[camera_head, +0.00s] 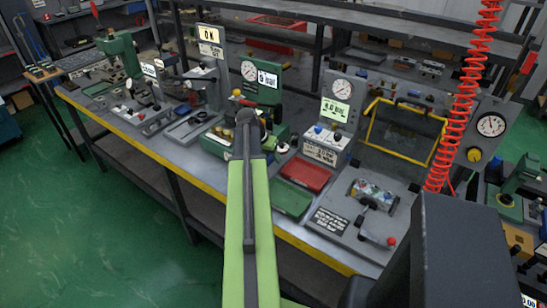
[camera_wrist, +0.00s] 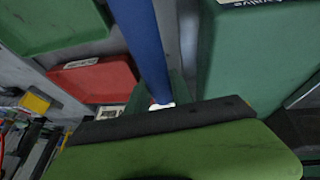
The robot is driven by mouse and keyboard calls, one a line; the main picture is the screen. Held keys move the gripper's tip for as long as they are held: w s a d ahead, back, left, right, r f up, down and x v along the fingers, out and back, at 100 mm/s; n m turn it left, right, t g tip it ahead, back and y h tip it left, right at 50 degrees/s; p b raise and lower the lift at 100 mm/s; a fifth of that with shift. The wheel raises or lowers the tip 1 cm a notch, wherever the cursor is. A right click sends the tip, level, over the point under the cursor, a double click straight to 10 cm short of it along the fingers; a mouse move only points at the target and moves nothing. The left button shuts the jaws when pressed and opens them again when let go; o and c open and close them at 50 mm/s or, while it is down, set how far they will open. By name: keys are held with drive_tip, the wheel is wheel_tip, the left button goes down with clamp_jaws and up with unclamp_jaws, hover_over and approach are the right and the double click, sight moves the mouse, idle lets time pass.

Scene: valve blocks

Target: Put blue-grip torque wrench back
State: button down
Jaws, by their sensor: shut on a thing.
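The blue grip of the torque wrench (camera_wrist: 142,45) shows in the wrist view as a thick blue bar running up from my gripper to the top edge. My gripper (camera_wrist: 160,108) is shut on it; only one green-and-black jaw shows clearly, and the hold itself is mostly hidden behind it. The wrench's far end is out of the wrist view. In the head view my green arm reaches over the bench, and the wrench cannot be made out there. I cannot tell which spot is the wrench's own place.
A red tray (camera_head: 305,173) and a green tray (camera_head: 291,198) lie right of my arm; both show in the wrist view. A green block (camera_wrist: 255,60) stands close right of the wrench. Gauge stations (camera_head: 335,105), a yellow frame (camera_head: 400,148) and a red coiled hose (camera_head: 465,90) stand farther right.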

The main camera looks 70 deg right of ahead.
drive_tip(key=shift+f+b, duration=0.45)
drive_tip(key=shift+f, duration=0.05)
drive_tip(key=c, duration=1)
unclamp_jaws()
drive_tip(key=shift+c, duration=0.2)
drive_tip(key=p+v, duration=1.5)
drive_tip(key=v, duration=0.2)
drive_tip(key=shift+r+p, duration=0.25)
drive_tip(key=shift+p, duration=0.15)
drive_tip(key=shift+a, duration=0.15)
